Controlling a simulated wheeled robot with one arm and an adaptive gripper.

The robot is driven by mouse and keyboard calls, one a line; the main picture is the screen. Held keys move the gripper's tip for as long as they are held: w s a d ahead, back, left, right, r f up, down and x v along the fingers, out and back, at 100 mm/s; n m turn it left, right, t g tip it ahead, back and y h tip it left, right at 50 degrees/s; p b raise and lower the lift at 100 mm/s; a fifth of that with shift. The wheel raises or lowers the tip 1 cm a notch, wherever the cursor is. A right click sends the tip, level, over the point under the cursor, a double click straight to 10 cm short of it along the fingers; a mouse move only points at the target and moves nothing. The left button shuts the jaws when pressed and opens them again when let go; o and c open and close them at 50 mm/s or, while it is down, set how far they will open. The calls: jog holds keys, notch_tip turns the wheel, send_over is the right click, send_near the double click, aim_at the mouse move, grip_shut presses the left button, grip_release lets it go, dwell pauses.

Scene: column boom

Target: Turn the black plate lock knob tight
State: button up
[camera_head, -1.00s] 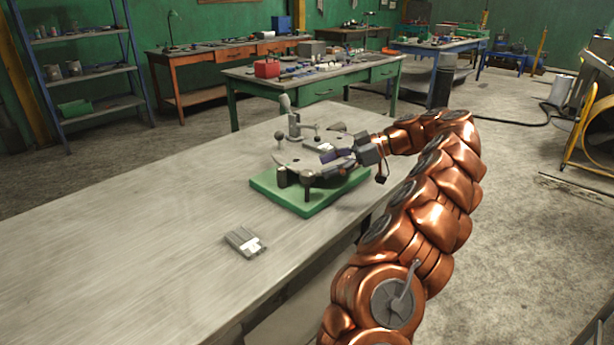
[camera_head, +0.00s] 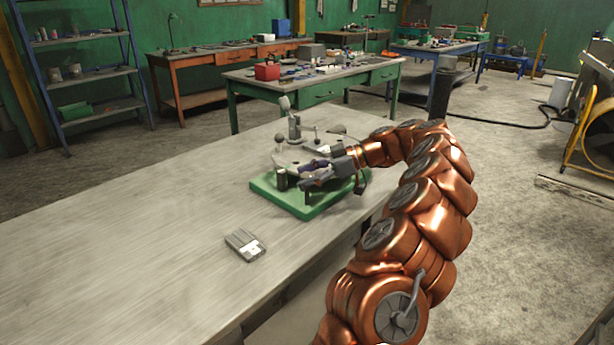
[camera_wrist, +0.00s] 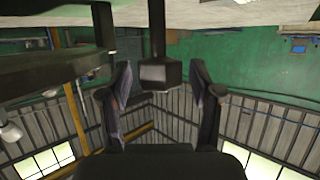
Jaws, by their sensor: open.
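The wrist view is upside down. A dark block-shaped knob (camera_wrist: 160,75) on a straight post sits between my open fingers there, with a gap on either side; it looks like the lock knob. My gripper (camera_wrist: 160,92) is not touching it. In the head view my gripper (camera_head: 305,176) is open at the front right side of the fixture, low beside its round grey plate (camera_head: 286,159). The fixture stands on a green base (camera_head: 300,207). The knob cannot be made out in the head view, where my gripper covers that area.
A dark slab (camera_wrist: 45,78) reaches in close to one finger in the wrist view. A ball-topped lever (camera_head: 280,138) and an upright handle (camera_head: 294,124) rise from the fixture. A small grey slotted block (camera_head: 245,245) lies on the bench (camera_head: 150,240), which is otherwise clear at left.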

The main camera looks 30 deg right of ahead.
jog(key=c, duration=1.1)
jog(key=shift+c, duration=0.2)
